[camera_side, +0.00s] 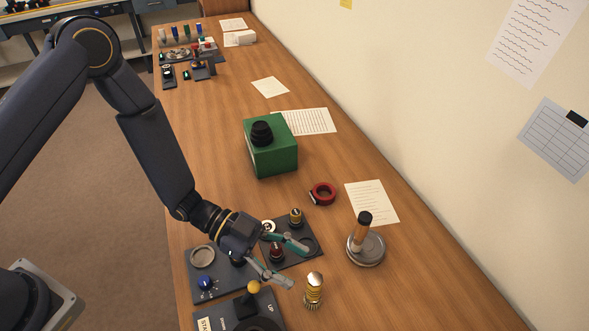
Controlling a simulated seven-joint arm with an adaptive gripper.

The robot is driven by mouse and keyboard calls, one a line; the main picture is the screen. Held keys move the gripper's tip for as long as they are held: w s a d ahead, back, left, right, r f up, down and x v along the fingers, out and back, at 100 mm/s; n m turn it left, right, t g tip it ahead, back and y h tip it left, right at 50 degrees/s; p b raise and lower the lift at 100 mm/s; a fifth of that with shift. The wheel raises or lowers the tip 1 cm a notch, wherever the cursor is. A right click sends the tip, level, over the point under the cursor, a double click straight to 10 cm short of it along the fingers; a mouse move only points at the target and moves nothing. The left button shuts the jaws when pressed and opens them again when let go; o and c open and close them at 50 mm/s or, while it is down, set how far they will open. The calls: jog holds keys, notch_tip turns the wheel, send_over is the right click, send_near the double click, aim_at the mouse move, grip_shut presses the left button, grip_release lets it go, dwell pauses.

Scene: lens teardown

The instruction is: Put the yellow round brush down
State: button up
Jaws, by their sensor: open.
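A short yellow-gold ribbed piece with a pale rounded top, which looks like the yellow round brush (314,291), stands upright on the wooden table at the lower middle. My gripper (297,266) is open, its two teal fingers spread apart with nothing between them. The fingertips are just up and left of the brush in the picture. One fingertip appears close to the brush; I cannot tell whether they touch.
A round metal base with an orange-brown, black-topped upright (363,229) stands to the right. Dark panels with knobs (204,284) lie under and left of my gripper. A red ring (323,194) and a green box (271,150) are farther back. The lower right table is clear.

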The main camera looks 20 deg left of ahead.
aim_at(315, 282)
jog(key=x, duration=0.5)
jog(key=shift+s+d+f, duration=0.3)
jog(key=shift+c, duration=0.2)
grip_shut()
